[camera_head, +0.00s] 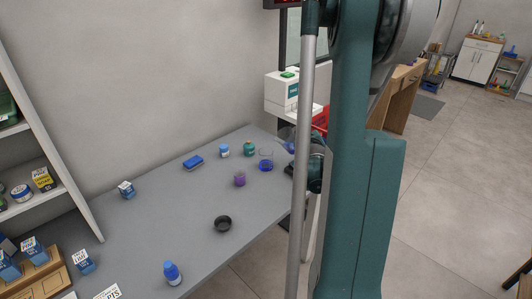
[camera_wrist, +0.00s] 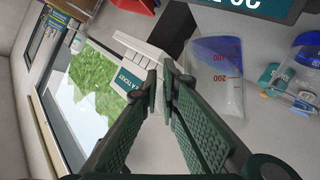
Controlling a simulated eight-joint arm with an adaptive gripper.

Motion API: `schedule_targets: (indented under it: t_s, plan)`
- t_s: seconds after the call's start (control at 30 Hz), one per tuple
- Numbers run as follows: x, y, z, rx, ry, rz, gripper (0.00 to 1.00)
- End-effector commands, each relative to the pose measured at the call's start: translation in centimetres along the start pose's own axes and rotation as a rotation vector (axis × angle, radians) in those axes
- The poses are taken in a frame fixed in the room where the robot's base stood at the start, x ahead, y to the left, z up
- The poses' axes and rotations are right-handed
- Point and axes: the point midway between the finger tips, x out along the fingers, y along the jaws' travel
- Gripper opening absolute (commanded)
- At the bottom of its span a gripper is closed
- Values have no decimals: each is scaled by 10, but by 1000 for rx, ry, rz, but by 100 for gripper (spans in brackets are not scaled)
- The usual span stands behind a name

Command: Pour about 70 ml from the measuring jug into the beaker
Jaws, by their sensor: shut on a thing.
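The measuring jug (camera_wrist: 218,75) is clear with red marks and holds blue liquid in the wrist view. It also shows as a bluish, partly covered shape beside my gripper in the head view (camera_head: 288,145). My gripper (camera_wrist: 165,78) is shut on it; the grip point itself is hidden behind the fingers. The jug is at the counter's far right end; its exact tilt is hard to tell. The beaker (camera_head: 265,160) is clear, stands upright on the counter just left of the jug and has blue liquid at its bottom. I cannot make out its level.
A teal jar (camera_head: 249,148), a white-and-blue jar (camera_head: 224,150) and a purple jar (camera_head: 240,179) stand near the beaker. The counter's middle (camera_head: 180,210) is clear.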

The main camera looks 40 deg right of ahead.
Motion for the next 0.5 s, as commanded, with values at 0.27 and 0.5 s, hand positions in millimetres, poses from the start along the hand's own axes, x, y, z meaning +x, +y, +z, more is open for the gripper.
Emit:
schedule_targets:
  t_s: [0.27, 0.5]
  plan:
    - [4, 9, 8, 88, -8, -34, 0]
    - [8, 17, 16, 181, -15, -70, 0]
